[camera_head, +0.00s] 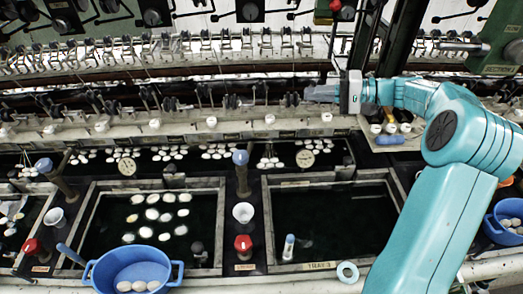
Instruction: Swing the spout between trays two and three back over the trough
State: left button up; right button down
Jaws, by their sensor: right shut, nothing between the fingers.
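A dark upright spout post with a blue knob (240,158) stands on the divider between two dark water trays. The left tray (82,222) holds several white cocoons. The right tray (268,225) has a label that seems to read tray 3. Behind them runs the long dark trough (220,178) with clusters of cocoons. Which way the spout's outlet points is too small to tell. My right gripper (320,93) is shut and empty, up and to the right of the post, in front of the reeling machinery and apart from the spout. My left gripper is not in view.
A white cup (243,212) and a red valve knob (243,243) sit on the divider. A blue basin (133,268) with cocoons stands at front left. A white-and-blue bottle (289,247) is at the right tray's front. Rows of machine fittings (215,45) fill the back.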

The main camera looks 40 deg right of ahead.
notch_tip(320, 180, down, 22)
jog(key=b, duration=2.2)
jog(key=p+x, duration=0.1)
jog(key=x, duration=1.3)
jog(key=shift+w, duration=0.2)
jog(key=shift+a+f, duration=0.1)
jog(key=shift+f, duration=0.05)
